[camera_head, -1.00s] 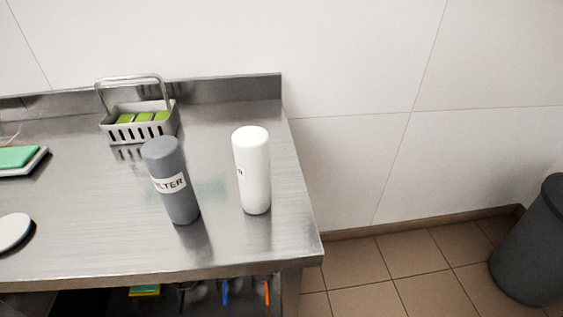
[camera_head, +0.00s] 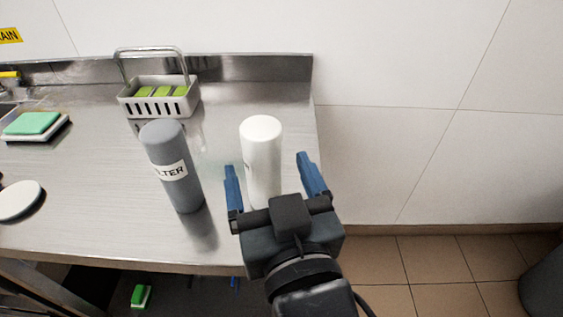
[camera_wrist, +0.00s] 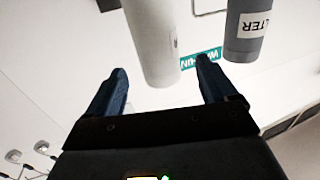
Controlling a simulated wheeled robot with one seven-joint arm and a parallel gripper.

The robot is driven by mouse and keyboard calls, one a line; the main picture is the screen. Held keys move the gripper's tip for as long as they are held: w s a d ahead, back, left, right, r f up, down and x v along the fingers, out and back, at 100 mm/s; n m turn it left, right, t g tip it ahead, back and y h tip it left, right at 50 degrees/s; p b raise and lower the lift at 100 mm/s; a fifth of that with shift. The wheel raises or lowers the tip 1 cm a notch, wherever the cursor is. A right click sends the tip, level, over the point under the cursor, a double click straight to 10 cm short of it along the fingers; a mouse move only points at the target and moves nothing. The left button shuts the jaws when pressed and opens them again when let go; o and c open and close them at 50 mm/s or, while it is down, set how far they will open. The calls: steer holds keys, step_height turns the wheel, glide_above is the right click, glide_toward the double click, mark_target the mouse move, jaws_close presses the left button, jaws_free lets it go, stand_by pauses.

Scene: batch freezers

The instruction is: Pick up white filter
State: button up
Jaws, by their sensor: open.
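The white filter (camera_head: 262,150) is a tall white cylinder standing upright near the right end of the steel table. It also shows in the wrist view (camera_wrist: 152,38), just beyond the fingertips and between their lines. My gripper (camera_head: 268,166) is open, with one blue finger to each side of the white filter in the head view. The wrist view shows a gap between the fingers (camera_wrist: 160,72) with nothing gripped. The lower part of the white filter is partly hidden behind my gripper in the head view.
A grey filter (camera_head: 170,165) with a label stands left of the white one. Behind it is a basket (camera_head: 160,108) with green sponges. A green-topped sponge (camera_head: 32,123) and a round white lid (camera_head: 18,200) lie further left. The steel table (camera_head: 100,185) ends just right of the white filter.

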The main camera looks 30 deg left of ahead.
steer(key=p+x, duration=0.1)
steer(key=x, duration=0.6)
steer(key=shift+w+a, duration=0.2)
steer(key=shift+w, duration=0.1)
steer(key=c, duration=1.3)
steer(key=shift+o, duration=0.2)
steer(key=shift+r, duration=0.1)
